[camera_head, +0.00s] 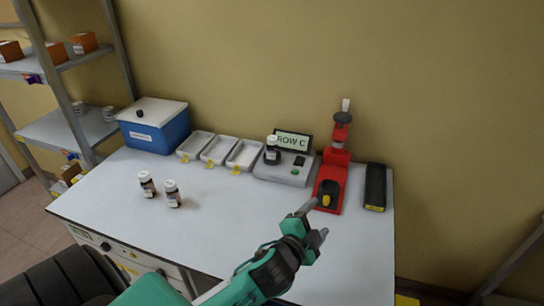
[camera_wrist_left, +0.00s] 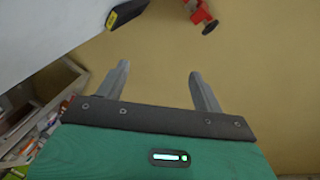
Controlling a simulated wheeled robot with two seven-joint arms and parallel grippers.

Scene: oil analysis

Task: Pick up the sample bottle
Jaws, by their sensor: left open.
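Two small brown bottles with white caps and labels stand upright on the white table in the head view, a left one (camera_head: 147,185) and a right one (camera_head: 173,194). A third, similar bottle (camera_head: 272,150) stands on the grey analyzer (camera_head: 285,173), beside its "ROW C" display. My left gripper (camera_head: 316,221) is open and empty over the right part of the table, in front of the red press and well to the right of the two bottles. The left wrist view shows its two fingers (camera_wrist_left: 159,70) apart with nothing between them. My right gripper is not in view.
A red press (camera_head: 331,183) and a black box (camera_head: 375,187) stand at the back right. Three white trays (camera_head: 220,150) and a blue lidded box (camera_head: 153,132) line the back left. A shelf rack (camera_head: 60,65) stands left. The table's middle (camera_head: 232,212) is clear.

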